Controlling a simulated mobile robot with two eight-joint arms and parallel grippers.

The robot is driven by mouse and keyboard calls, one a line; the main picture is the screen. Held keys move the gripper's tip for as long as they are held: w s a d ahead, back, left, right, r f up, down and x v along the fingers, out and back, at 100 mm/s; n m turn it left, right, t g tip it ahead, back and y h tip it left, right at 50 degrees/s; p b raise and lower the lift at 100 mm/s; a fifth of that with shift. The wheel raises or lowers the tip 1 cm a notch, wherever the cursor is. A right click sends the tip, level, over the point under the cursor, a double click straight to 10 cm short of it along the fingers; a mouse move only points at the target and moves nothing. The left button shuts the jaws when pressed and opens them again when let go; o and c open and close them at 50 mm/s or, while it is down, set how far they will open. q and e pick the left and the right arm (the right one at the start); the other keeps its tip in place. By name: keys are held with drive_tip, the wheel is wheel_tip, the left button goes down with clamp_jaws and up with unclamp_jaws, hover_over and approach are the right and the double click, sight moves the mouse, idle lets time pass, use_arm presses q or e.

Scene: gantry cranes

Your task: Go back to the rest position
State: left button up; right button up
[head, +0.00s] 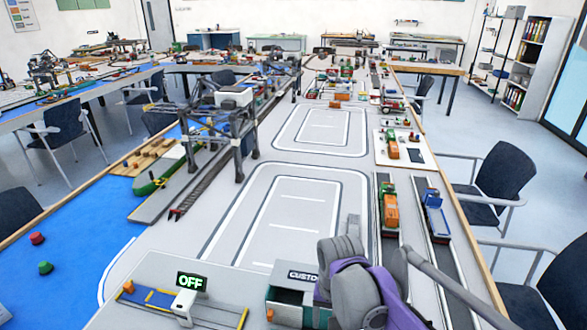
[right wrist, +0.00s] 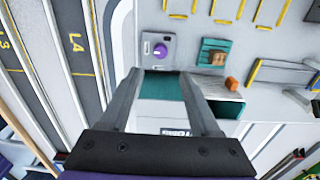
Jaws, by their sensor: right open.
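My right arm, purple and grey, comes in from the bottom right of the head view, next to the customs building (head: 290,295). In the right wrist view my right gripper (right wrist: 159,75) is open, its two grey fingers apart with nothing held between them. The customs building's teal part (right wrist: 225,108) shows beside and beyond the fingers. A grey panel with a purple knob (right wrist: 160,50) lies past the fingertips. My left gripper is not in either view.
A gantry crane (head: 235,110) stands by the blue water (head: 75,235). The marked grey yard (head: 290,220) is clear.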

drive_tip(key=s+d+n+t+p, duration=0.1)
drive_tip(key=s+d+t+p, duration=0.1)
drive_tip(key=s, duration=0.5)
drive_tip(key=s+d+n+t+p, duration=0.2)
drive_tip(key=s+d+t, duration=0.1)
drive_tip(key=s, duration=0.4)
drive_tip(key=shift+d, duration=0.8)
